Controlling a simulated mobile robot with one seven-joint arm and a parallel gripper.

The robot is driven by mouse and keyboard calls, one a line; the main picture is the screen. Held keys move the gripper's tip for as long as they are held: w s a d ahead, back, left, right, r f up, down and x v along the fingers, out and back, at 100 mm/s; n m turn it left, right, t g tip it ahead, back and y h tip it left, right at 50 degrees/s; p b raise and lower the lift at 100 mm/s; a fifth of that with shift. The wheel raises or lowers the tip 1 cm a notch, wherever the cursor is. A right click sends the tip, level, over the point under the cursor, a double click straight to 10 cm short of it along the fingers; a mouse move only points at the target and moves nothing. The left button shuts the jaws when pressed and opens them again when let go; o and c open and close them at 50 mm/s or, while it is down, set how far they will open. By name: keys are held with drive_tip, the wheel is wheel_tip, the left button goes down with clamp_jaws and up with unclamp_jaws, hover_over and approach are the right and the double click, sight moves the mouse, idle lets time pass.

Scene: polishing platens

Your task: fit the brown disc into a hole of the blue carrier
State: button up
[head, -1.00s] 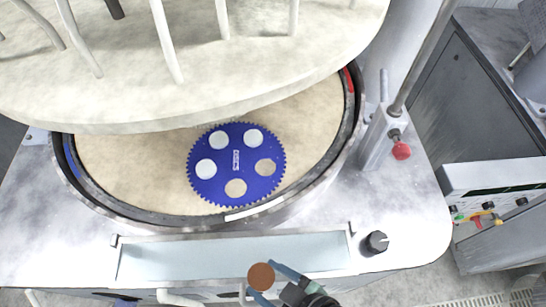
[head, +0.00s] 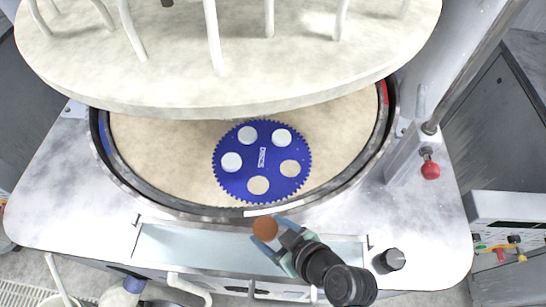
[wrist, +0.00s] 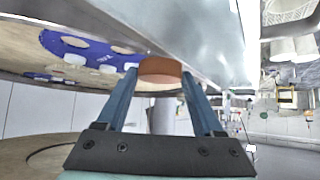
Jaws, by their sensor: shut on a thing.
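The blue carrier (head: 262,183), a toothed round plate, lies flat on the tan lower platen (head: 180,150). Two holes, at the right (head: 289,168) and the bottom (head: 258,185), show tan platen. My gripper (head: 272,238) is shut on the brown disc (head: 265,227), just in front of the platen's near rim. In the wrist view the brown disc (wrist: 160,69) sits between both blue fingertips, and the carrier (wrist: 85,48) shows at the upper left.
The large upper platen (head: 230,70) hangs over the rear of the lower platen. A raised dark and metal rim (head: 180,200) surrounds the lower platen. A post with a red knob (head: 430,170) stands at the right. A black knob (head: 390,261) is at the front right.

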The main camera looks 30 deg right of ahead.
drive_tip(key=w+d, duration=0.1)
drive_tip(key=w, duration=0.1)
drive_tip(key=w+d+b, duration=0.1)
drive_tip(key=w, duration=0.2)
drive_tip(key=w+d, duration=0.1)
drive_tip(key=w, duration=0.2)
drive_tip(key=shift+b, duration=0.35)
drive_tip(key=w, duration=0.1)
drive_tip(key=w+d+b, duration=0.1)
drive_tip(key=w, duration=0.1)
drive_tip(key=shift+w, duration=0.1)
drive_tip(key=shift+w+d+f+b, duration=0.25)
drive_tip(key=shift+w+f+b, duration=0.3)
drive_tip(key=shift+f+b, duration=0.3)
drive_tip(key=w+f+b, duration=0.2)
drive_tip(key=b, duration=0.1)
drive_tip(key=shift+d+f, duration=0.15)
drive_tip(key=shift+d, duration=0.2)
drive_tip(key=shift+s+f+b, duration=0.1)
drive_tip(key=shift+f+b, duration=1.05)
drive_tip(key=shift+f, duration=0.15)
drive_tip(key=shift+f+b, duration=0.55)
drive_tip(key=shift+f, duration=0.05)
drive_tip(key=o, duration=1.3)
drive_tip(key=shift+s, duration=0.1)
drive_tip(key=b+v, duration=0.2)
drive_tip(key=v, duration=1.1)
drive_tip(key=shift+r, duration=0.15)
